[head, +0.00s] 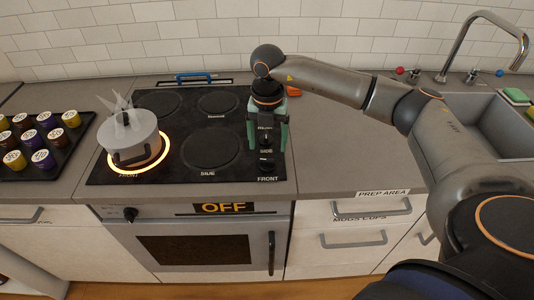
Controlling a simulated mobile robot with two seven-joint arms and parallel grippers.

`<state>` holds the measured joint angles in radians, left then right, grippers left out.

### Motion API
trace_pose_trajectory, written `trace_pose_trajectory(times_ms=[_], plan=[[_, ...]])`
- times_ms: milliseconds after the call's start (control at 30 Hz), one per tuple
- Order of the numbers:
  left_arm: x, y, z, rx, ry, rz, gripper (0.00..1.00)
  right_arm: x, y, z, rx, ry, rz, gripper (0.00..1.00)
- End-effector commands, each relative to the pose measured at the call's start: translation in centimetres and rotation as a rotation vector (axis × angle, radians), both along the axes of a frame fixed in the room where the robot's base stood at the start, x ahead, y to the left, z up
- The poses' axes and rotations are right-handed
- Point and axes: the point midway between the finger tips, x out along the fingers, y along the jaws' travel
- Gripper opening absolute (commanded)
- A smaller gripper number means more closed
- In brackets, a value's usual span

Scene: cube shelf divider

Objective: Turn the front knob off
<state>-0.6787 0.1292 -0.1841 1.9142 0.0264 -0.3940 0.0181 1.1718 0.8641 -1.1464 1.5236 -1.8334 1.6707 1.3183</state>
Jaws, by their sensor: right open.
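The front knob (267,164) is a small black knob at the right edge of the black cooktop (225,172), just above a "FRONT" label. My right gripper (267,146) points down over the cooktop's right edge, with its green fingers apart on either side of the knob column. It is open, and I cannot tell whether it touches a knob. Other knobs behind it are partly hidden by the gripper. The front-left burner (165,154) glows orange under a grey pot (130,136) that gives off steam. My left gripper is not in view.
A dark tray (72,158) of several capsules lies at the left. The oven (200,250) below has a black knob (131,214) and an "OFF" sign (223,208). The sink and faucet (483,30) are at the right. The counter right of the cooktop (335,150) is clear.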

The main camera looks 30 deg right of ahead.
Motion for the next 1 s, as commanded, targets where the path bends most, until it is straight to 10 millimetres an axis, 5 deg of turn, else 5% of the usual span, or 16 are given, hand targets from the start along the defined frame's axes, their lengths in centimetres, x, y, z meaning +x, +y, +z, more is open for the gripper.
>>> trace_pose_trajectory(times_ms=[300,700,1000], plan=[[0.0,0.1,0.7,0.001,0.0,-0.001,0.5,0.0,0.0,-4.8,0.001,0.002,0.001,0.82],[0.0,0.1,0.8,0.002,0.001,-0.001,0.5,0.0,0.1,-5.6,0.001,0.0,0.002,0.82],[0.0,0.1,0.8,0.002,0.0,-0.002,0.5,0.0,0.1,-5.6,0.002,-0.001,0.002,0.49]])
